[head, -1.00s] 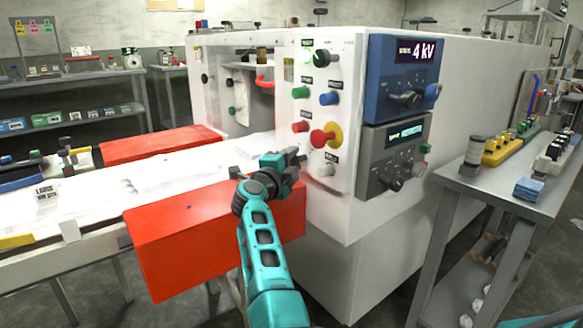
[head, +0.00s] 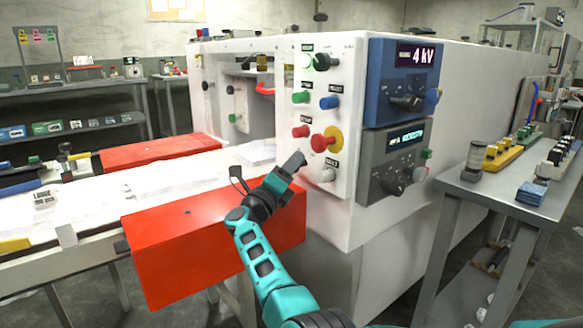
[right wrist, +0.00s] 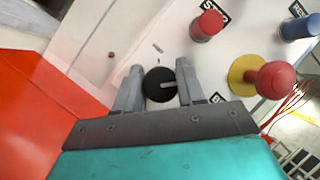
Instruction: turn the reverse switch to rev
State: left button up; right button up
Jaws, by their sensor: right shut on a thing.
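The pointer bar lies nearly level in that view. My right gripper (right wrist: 157,75) is shut on the knob, with one finger on each side. In the head view, my right gripper (head: 296,162) is at the lower left of the panel and hides this knob. My left gripper is not in view.
Beside the knob are a red button (right wrist: 207,25) and a red mushroom knob on a yellow ring (right wrist: 245,75). A pale knob (head: 326,175) is just right of the gripper. A red box (head: 200,250) lies below. A side table (head: 470,190) stands to the right.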

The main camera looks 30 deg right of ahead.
jog(key=shift+r+m+g+h, duration=0.15)
jog(key=shift+m+g+h, duration=0.15)
jog(key=shift+m, duration=0.4)
jog(key=o, duration=1)
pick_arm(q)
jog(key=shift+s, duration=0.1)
pick_arm(e)
jog(key=shift+a, duration=0.1)
pick_arm(q)
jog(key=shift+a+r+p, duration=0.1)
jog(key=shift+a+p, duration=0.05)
jog(key=shift+p, duration=0.35)
pick_arm(e)
jog(key=v, duration=1.3)
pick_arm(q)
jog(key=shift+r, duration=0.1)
